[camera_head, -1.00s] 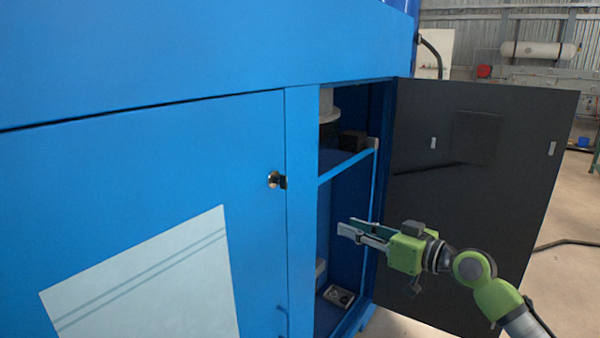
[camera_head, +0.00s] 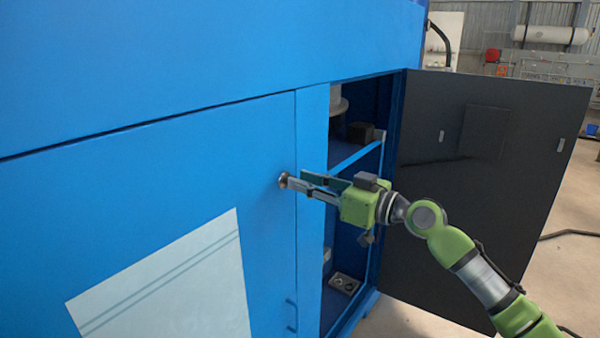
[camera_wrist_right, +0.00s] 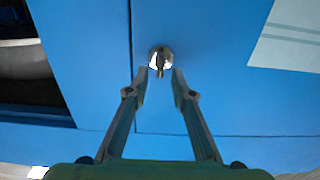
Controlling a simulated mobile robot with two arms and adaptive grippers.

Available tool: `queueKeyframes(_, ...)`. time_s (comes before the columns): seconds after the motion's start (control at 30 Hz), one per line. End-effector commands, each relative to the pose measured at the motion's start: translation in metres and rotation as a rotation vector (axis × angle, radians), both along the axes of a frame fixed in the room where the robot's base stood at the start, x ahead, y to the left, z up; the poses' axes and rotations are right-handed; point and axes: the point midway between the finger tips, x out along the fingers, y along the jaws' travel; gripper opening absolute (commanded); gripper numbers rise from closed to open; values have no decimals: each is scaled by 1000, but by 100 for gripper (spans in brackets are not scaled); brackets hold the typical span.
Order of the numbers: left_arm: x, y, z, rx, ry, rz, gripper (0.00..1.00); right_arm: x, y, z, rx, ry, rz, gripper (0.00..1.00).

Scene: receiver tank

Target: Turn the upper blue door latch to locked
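The upper latch (camera_head: 283,180) is a small round metal piece near the right edge of the closed blue door (camera_head: 190,150). In the right wrist view the latch (camera_wrist_right: 160,60) is a shiny disc with a narrow dark tab pointing down the picture. My right gripper (camera_head: 308,183) is at the latch, its fingers reaching in from the right and partly covering it. In the right wrist view my right gripper (camera_wrist_right: 160,74) is open, with one fingertip on each side of the tab and gaps between. My left gripper is not in view.
A blue post (camera_head: 312,150) separates the closed door from an open cabinet bay with a shelf (camera_head: 355,157). The dark open door (camera_head: 480,150) stands to the right, behind my right arm. A small blue fitting (camera_head: 291,315) is low on the closed door.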

Motion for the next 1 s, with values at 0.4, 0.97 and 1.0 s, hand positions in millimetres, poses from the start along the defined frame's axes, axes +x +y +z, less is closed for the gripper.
queueKeyframes(0.4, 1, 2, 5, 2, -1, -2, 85, 10, 14, 0, 0, 0, -1, 23)
queueKeyframes(0.97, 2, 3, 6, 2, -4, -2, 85, 11, 14, 0, 17, 21, -1, 0)
queueKeyframes(1.0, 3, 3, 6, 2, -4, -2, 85, 11, 14, 0, 24, 31, -1, 0)
